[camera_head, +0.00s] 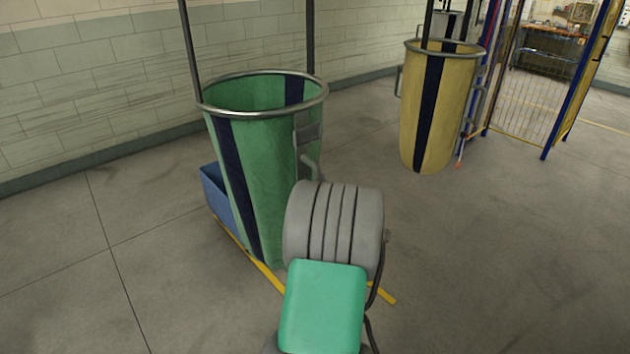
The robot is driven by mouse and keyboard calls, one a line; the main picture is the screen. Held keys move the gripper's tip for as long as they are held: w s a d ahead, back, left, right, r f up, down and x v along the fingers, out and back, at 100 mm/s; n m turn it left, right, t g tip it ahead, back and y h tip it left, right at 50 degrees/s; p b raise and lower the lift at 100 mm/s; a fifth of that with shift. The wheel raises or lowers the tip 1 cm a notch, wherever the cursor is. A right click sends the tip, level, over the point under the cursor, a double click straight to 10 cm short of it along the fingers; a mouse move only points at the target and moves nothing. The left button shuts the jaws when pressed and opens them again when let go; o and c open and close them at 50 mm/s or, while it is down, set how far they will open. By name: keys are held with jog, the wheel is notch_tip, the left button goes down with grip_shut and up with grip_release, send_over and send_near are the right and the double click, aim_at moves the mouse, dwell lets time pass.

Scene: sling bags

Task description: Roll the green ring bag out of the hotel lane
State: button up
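The green ring bag (270,190) stands upright left of centre, with a dark blue vertical stripe and a round metal rim (262,112) around its open top. Dark straps or poles rise from its rim out of the frame. A grey fitting with a curved handle (310,162) shows on its right side. My arm, a grey ribbed joint with a green cover, covers the bag's lower right part in the picture. My gripper's fingers do not show, so whether it touches the bag cannot be seen.
A blue bin (217,196) sits behind the green bag at its left. Yellow floor lines (262,276) run by its base. A yellow ring bag (437,115) stands at the back right, beside a blue-post mesh fence (530,95). Open floor lies left and right.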

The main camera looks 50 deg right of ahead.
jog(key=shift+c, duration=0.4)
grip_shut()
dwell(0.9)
